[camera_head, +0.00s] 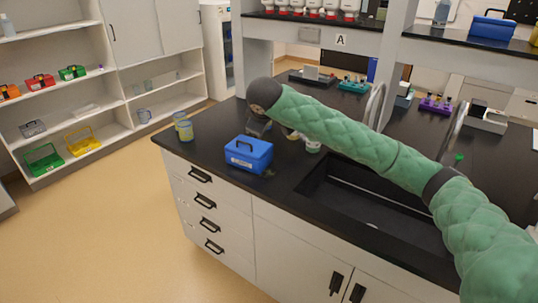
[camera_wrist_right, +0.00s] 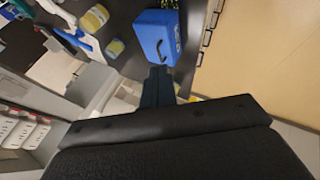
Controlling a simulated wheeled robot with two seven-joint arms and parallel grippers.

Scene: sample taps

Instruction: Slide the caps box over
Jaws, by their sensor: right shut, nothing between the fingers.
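The blue caps box (camera_head: 249,155), with a dark handle on its lid and a small label on its front, stands upright on the black bench top near the front left corner. It also shows at the top of the right wrist view (camera_wrist_right: 156,36). My right gripper (camera_head: 257,128) hangs down just behind the box in the head view. Its fingers (camera_wrist_right: 158,72) are together and empty in the right wrist view, pointing at the box's side. The tips look close to the box; I cannot tell whether they touch it. My left gripper is not in view.
A yellow-and-blue jar (camera_head: 184,128) stands left of the box, near the bench's left edge. A small pale jar (camera_head: 313,146) stands to its right, before the sink (camera_head: 370,195). Bench top is clear between the left jar and the box. Taps (camera_head: 374,105) rise behind the sink.

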